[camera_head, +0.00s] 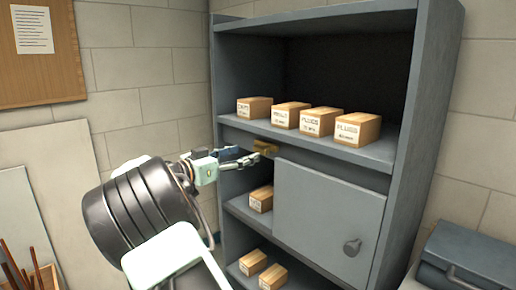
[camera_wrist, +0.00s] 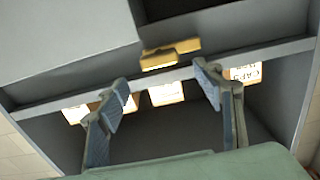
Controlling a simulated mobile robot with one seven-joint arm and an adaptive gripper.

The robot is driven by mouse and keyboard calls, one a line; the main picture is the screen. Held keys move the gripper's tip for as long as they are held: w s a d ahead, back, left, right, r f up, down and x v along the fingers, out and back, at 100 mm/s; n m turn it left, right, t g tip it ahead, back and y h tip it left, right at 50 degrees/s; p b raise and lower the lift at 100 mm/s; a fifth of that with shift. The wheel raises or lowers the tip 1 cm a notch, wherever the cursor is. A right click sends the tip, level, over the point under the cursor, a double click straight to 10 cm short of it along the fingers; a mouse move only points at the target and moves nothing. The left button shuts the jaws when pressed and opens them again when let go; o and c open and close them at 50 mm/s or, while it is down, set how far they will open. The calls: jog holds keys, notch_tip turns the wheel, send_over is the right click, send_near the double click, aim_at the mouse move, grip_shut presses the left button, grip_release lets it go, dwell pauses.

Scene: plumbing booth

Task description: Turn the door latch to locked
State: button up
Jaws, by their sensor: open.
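The brass door latch (camera_head: 265,147) sits on the grey rail under the upper shelf, by the upper left corner of the grey cabinet door (camera_head: 325,212). In the wrist view the latch (camera_wrist: 159,60) shows as a brass block with a darker brass bar beside it, lying roughly along the rail. My gripper (camera_head: 247,156) is open, with its fingertips just left of the latch in the head view. In the wrist view my gripper (camera_wrist: 162,80) has its fingers spread either side of the latch, with nothing held. I cannot tell whether a fingertip touches it.
A grey shelf unit (camera_head: 424,130) surrounds the door. Several labelled boxes, one of them marked PLUGS (camera_head: 357,129), stand on the shelf above the latch. A grey toolbox (camera_head: 468,258) stands at right.

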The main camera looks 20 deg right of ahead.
aim_at(259, 149)
jog(key=p+x, duration=0.1)
jog(key=x, duration=0.5)
jog(key=shift+d, duration=0.2)
grip_shut()
